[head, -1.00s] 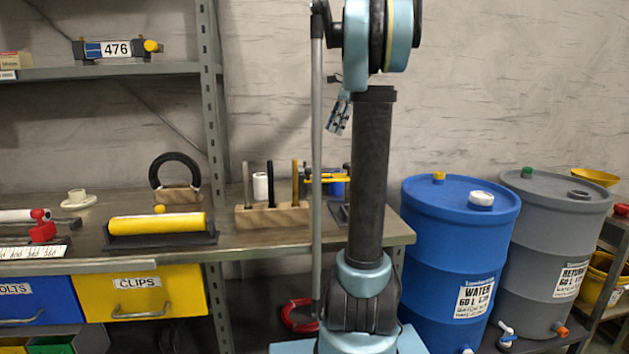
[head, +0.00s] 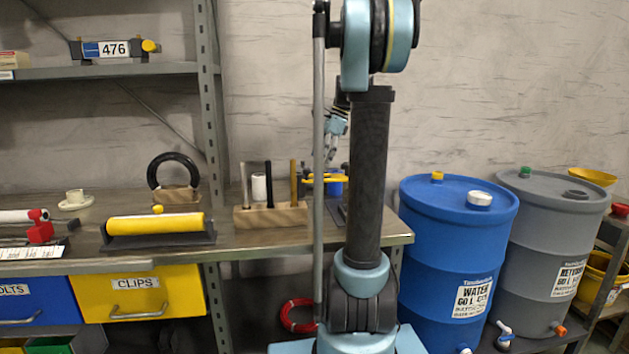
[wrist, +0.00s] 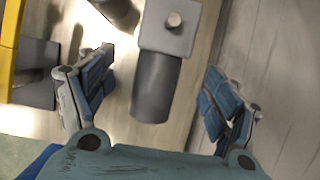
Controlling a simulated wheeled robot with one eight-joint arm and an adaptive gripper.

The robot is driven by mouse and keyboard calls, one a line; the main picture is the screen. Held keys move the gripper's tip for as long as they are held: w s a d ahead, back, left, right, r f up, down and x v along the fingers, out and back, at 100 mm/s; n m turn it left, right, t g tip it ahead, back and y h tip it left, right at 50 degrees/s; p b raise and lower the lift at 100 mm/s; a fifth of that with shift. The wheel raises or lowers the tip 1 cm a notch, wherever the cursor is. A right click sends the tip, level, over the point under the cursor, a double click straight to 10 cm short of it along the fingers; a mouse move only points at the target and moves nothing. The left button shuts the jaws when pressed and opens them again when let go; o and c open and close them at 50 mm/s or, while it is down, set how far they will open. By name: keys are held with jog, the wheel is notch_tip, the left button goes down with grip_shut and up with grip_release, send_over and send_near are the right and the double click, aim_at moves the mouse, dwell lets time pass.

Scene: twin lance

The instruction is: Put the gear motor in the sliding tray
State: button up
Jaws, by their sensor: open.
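The gear motor (wrist: 157,80), a dark grey cylinder with a pale square head and a short round shaft, shows in the wrist view between my fingers and just beyond them. My gripper (wrist: 158,100) is open, with one finger on each side of the motor and gaps between. In the head view my gripper (head: 332,150) hangs above the right end of the bench, partly hidden by my arm. I cannot make out the motor there. I cannot tell for certain which thing is the sliding tray.
On the bench (head: 90,243) stand a wooden block with upright tools (head: 270,215), a yellow roller on a dark base (head: 155,224) and a black ring (head: 174,170). Labelled drawers (head: 136,295) are below. A blue drum (head: 455,245) stands right. The wall is close behind.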

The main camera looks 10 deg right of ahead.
aim_at(315, 168)
jog(key=shift+x, duration=2.8)
jog(key=shift+w, duration=0.15)
jog(key=shift+c, duration=0.3)
jog(key=shift+a+r, duration=0.1)
grip_shut()
notch_tip(315, 168, up, 18)
